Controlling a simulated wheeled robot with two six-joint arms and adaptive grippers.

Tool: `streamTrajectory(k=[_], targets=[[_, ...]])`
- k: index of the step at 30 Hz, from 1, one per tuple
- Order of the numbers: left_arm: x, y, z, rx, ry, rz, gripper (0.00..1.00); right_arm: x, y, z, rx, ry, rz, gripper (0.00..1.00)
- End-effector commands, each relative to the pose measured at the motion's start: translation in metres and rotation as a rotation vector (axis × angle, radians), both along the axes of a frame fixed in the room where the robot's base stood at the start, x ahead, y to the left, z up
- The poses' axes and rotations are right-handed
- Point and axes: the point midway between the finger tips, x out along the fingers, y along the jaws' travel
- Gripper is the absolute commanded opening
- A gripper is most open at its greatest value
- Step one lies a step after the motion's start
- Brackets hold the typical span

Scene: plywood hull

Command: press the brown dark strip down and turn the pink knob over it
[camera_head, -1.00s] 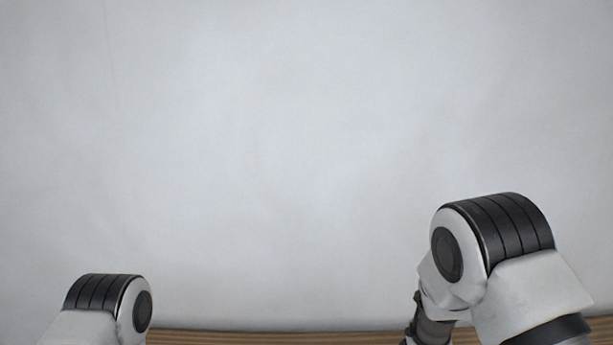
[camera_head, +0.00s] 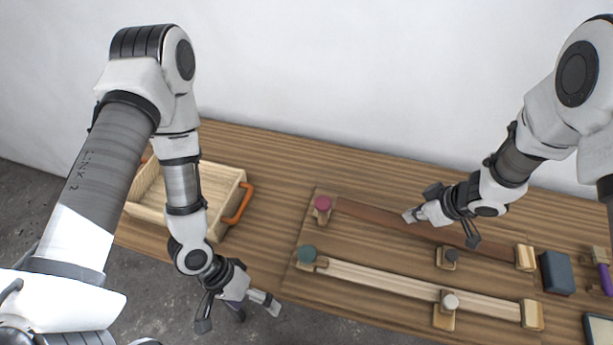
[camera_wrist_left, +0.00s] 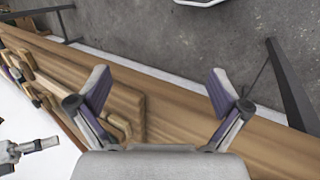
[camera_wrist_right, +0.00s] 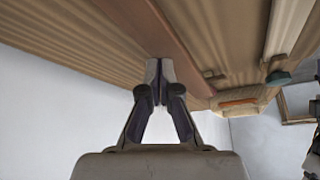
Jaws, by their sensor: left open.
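The brown dark strip (camera_head: 375,215) lies lengthwise on a wooden board, and I cannot tell whether it sits flush. The pink knob (camera_head: 323,203) stands on a small wooden piece at the strip's left end, apparently beside the strip. My right gripper (camera_head: 412,216) is over the middle of the strip and hides part of it. In the right wrist view its fingertips (camera_wrist_right: 159,72) are together with nothing seen between them, and the strip (camera_wrist_right: 165,30) runs past them. My left gripper (camera_head: 240,308) is open and empty, in front of the table's edge; its fingers (camera_wrist_left: 160,85) are wide apart.
A pale strip (camera_head: 400,283) with a green knob (camera_head: 307,254) lies nearer. Dark grey (camera_head: 450,255) and light grey (camera_head: 449,301) knobs stand beside the strips. A wooden tray (camera_head: 148,205) is left; a blue-grey block (camera_head: 556,272) is right.

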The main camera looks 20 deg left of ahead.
Motion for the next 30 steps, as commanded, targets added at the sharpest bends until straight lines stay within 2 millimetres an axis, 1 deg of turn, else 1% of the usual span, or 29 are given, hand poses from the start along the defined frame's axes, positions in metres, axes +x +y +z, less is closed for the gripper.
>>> streamTrajectory(k=[2,3,5,6,8,9,12,13,15,16,18,20,23,26,30], targets=[[0.027,-0.009,0.016,-0.055,-0.071,-0.105,1.0,0.0,0.0,0.0,0.0,0.0,0.0,0.0],[0.051,-0.013,0.026,-0.061,-0.14,-0.196,1.0,0.0,0.0,0.0,0.0,0.0,0.0,0.0],[0.088,-0.018,0.041,-0.046,-0.248,-0.337,1.0,0.0,0.0,0.0,0.0,0.0,0.0,0.0],[0.112,-0.021,0.053,-0.025,-0.317,-0.427,1.0,0.0,0.0,0.0,0.0,0.0,0.0,0.0],[0.146,-0.026,0.072,0.015,-0.416,-0.559,1.0,0.0,0.0,0.0,0.0,0.0,0.0,0.0],[0.167,-0.029,0.086,0.046,-0.475,-0.642,1.0,0.0,0.0,0.0,0.0,0.0,0.0,0.0],[0.207,-0.035,0.118,0.125,-0.59,-0.81,1.0,0.0,0.0,0.0,0.0,0.0,0.0,0.0],[0.215,-0.037,0.126,0.144,-0.614,-0.846,1.0,0.0,0.0,0.0,0.0,0.0,0.0,0.0],[0.23,-0.039,0.139,0.181,-0.654,-0.91,1.0,0.0,0.0,0.0,0.0,0.0,0.0,0.0],[0.234,-0.04,0.143,0.193,-0.665,-0.927,1.0,0.0,0.0,0.0,0.0,0.0,0.0,0.0],[0.239,-0.042,0.147,0.207,-0.678,-0.952,1.0,0.0,0.0,0.0,0.0,0.0,0.0,0.0],[0.241,-0.043,0.144,0.21,-0.68,-0.958,1.0,0.0,0.0,0.0,0.0,0.0,0.0,0.0],[0.242,-0.048,0.131,0.208,-0.678,-0.957,1.0,0.0,0.0,0.0,0.0,0.0,0.0,0.0],[0.245,-0.055,0.111,0.206,-0.676,-0.957,1.0,0.0,0.0,0.0,0.0,0.0,0.0,0.0],[0.25,-0.066,0.08,0.205,-0.676,-0.957,1.0,0.0,0.0,0.0,0.0,0.0,0.0,0.0]])
